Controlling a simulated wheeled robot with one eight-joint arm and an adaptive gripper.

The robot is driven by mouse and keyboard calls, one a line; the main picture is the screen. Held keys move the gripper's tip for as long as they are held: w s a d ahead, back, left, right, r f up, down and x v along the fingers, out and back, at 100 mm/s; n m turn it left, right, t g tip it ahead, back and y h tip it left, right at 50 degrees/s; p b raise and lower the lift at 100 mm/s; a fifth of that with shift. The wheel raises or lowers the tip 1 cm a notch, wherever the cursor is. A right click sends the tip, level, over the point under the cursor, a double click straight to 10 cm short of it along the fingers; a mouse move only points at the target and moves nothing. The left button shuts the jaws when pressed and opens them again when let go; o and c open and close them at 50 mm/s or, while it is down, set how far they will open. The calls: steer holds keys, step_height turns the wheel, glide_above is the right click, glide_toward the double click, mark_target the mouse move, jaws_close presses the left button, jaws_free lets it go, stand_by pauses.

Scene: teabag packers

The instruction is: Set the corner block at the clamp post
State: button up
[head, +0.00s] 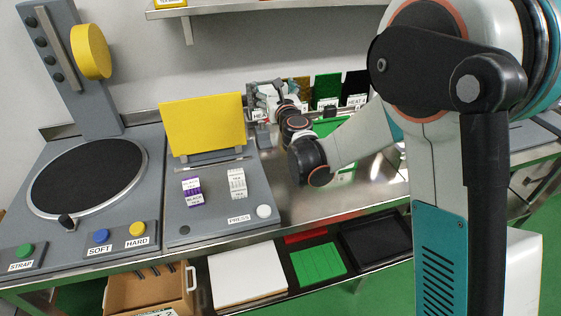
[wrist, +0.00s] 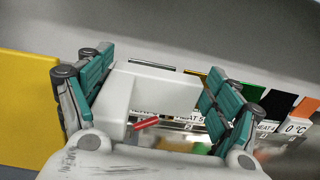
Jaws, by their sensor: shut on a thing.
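My gripper (wrist: 155,95) is shut on a white block, which I take for the corner block (wrist: 165,90); its teal-padded fingers press it from both sides. A small red piece (wrist: 147,124) shows at the block's lower edge. In the head view my gripper (head: 268,98) is small, at the back of the bench just right of the yellow panel (head: 203,124), and the block is hard to make out there. A small grey post (head: 262,136) stands below the gripper; I cannot tell if it is the clamp post or if the block touches anything.
The press station (head: 215,211) with two small labelled packs lies in front of the yellow panel. A round black turntable (head: 87,178) is at left. The steel bench (head: 315,206) is clear at front right.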

steer(key=shift+s+a+f, duration=0.2)
steer(key=shift+a+f, duration=0.05)
step_height(320, 180, down, 20)
steer(key=b, duration=0.7)
steer(key=shift+r, duration=0.2)
steer(key=o, duration=1.2)
steer(key=shift+o, duration=0.2)
